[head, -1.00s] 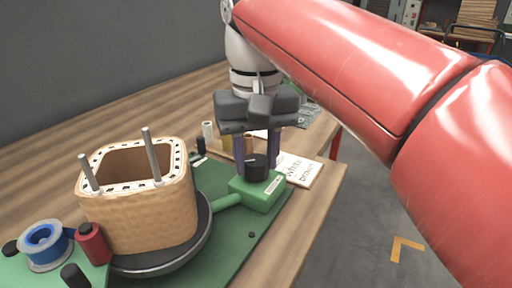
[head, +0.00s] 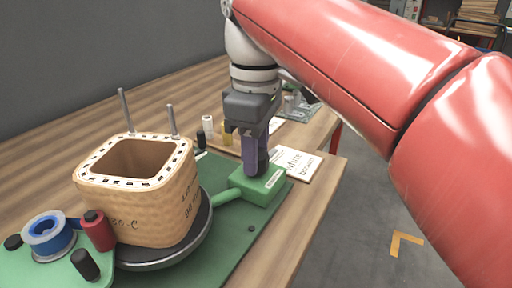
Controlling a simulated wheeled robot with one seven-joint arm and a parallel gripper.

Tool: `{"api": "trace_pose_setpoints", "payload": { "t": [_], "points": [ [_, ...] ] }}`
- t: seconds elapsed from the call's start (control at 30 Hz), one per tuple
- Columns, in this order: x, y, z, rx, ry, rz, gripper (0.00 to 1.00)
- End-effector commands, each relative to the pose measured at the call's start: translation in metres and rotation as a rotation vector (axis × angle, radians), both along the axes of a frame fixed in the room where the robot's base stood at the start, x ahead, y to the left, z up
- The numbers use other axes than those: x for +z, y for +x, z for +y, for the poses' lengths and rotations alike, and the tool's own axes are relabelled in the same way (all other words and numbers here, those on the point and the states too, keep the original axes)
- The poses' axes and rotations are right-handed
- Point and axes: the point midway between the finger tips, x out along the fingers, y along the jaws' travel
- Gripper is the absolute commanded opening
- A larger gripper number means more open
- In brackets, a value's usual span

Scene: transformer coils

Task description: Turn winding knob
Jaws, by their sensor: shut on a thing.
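My gripper (head: 255,158), with purple fingers, points down over the green knob box (head: 266,188) on the right of the green base. It is shut on the black winding knob, which the fingers now mostly hide. The tan square coil (head: 150,212) sits on the round dark turntable (head: 203,228), left of the knob box. A green bar (head: 228,196) runs from the box toward the turntable. Two metal rods (head: 125,110) stand up at the coil's far side, and black writing shows on its near faces.
A blue tape roll (head: 48,234) and a red spool (head: 98,229) stand at the front left. A white card with writing (head: 297,162) lies behind the knob box. Small bottles (head: 208,127) stand at the back. The wooden table (head: 312,208) ends on the right.

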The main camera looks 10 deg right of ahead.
Motion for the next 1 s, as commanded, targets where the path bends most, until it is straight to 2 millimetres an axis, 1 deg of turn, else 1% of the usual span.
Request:
{"api": "trace_pose_setpoints", "payload": {
  "t": [0.2, 0.4, 0.63, 1.0],
  "points": [
    [0.0004, 0.0, 0.0, 0.164, 0.0, -0.001, 0.14],
    [0.0004, 0.0, 0.0, 0.268, 0.0, -0.001, 0.14],
    [0.0004, 0.0, 0.0, 0.328, 0.0, -0.001, 0.14],
    [0.0004, 0.0, -0.0001, 0.34, 0.0, -0.001, 0.14]
  ]
}}
